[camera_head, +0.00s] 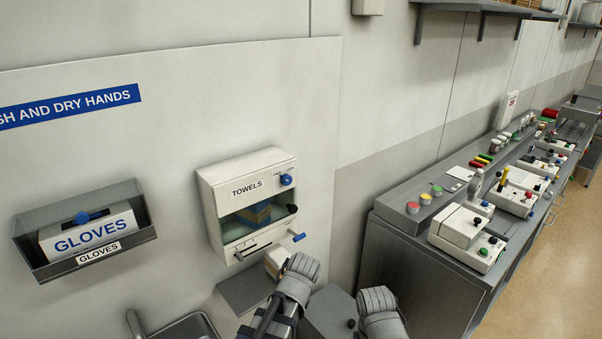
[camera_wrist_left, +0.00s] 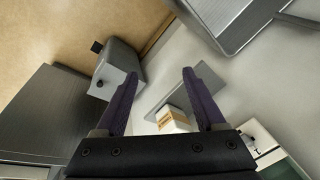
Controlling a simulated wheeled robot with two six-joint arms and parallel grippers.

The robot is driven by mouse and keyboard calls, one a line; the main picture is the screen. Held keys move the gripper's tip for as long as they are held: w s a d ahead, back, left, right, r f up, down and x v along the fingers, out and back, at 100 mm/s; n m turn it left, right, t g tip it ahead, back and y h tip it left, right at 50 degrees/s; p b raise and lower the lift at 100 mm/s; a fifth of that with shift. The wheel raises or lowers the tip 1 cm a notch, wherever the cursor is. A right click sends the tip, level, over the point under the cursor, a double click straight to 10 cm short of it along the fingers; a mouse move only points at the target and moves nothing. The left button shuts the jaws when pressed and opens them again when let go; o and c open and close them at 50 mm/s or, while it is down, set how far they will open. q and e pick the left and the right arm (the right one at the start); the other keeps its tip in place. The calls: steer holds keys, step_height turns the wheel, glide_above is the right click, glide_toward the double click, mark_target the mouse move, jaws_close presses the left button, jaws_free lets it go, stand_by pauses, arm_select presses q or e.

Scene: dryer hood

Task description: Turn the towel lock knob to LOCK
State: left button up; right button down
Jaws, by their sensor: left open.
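The towel dispenser (camera_head: 228,183) is a white wall box marked TOWELS with a tinted window. Its round blue knob (camera_head: 286,180) sits at the upper right of the front; the small print around it is too small to read, so its setting cannot be told. A black knob (camera_head: 292,209) and a blue-tipped lever (camera_head: 298,237) are lower on the right. My left gripper (camera_wrist_left: 160,75) is open and empty in the left wrist view, apart from the dispenser, whose corner (camera_wrist_left: 268,158) shows at lower right. My right gripper is not in view.
A small carton (camera_wrist_left: 173,120) rests on a grey shelf (camera_head: 243,290) below the dispenser. A grey bin (camera_wrist_left: 120,68) stands nearby. A glove box (camera_head: 90,235) hangs at left, and a sink (camera_head: 185,330) is below. A crowded grey counter (camera_head: 400,215) runs along the right.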

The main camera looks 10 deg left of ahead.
arm_select(q)
steer(key=w+a+r+n+t+y+p, duration=0.2)
steer(key=w+a+r+n+y, duration=0.3)
steer(key=w, duration=0.3)
steer(key=n+t+y, duration=0.5)
steer(key=t+y, duration=0.1)
steer(key=t, duration=0.2)
glide_toward(289, 182)
steer(key=shift+x, duration=4.2)
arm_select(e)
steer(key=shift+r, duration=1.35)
arm_select(q)
steer(key=shift+s, duration=0.1)
jaws_close()
